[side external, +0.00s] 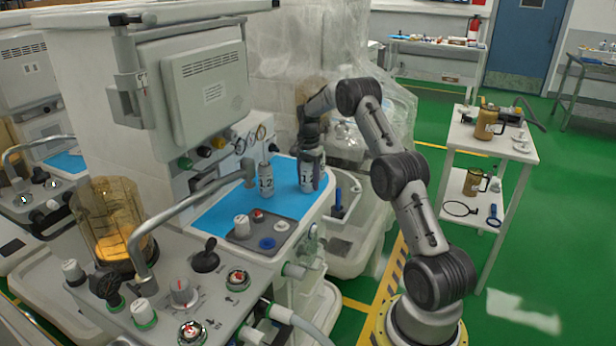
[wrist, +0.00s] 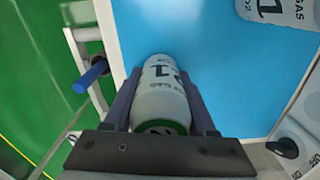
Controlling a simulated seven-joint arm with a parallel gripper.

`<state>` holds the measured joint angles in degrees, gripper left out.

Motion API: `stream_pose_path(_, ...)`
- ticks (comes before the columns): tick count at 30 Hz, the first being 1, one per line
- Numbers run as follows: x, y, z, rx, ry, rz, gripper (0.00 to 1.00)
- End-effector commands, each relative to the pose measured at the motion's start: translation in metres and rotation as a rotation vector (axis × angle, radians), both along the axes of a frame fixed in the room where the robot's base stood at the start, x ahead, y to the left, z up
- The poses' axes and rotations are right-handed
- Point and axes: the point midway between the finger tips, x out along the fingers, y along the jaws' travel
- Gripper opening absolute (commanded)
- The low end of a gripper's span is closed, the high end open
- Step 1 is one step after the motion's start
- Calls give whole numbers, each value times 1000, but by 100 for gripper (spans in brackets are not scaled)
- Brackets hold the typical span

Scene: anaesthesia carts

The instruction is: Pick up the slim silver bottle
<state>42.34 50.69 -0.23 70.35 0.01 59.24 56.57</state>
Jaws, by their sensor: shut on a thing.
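My gripper (side external: 313,160) points down over the blue mat and is shut on a slim pale silver-white bottle (side external: 305,181) with dark lettering. In the wrist view the bottle (wrist: 160,92) lies between the two fingers (wrist: 158,80), with a green ring at its near end and a "1" on its side. A second, similar bottle (side external: 266,180) marked "2" stands to its left in the side view. A labelled bottle (wrist: 280,10) also shows in the top right of the wrist view. I cannot tell whether the held bottle touches the mat.
The blue mat (side external: 215,216) covers the cart top. A metal rail (side external: 190,200) crosses to the left. A blue-handled item (wrist: 92,75) lies beyond the mat edge. A white trolley (side external: 512,150) stands right.

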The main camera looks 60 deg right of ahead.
Motion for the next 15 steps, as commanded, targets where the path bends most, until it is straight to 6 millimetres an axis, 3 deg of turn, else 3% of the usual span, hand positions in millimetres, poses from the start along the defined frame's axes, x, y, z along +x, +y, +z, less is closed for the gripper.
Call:
stream_pose_path(1,0,0,0,0,0,0,23)
stream_pose_path(5,0,0,0,0,0,0,0)
stream_pose_path(15,0,0,4,-1,-2,0,0)
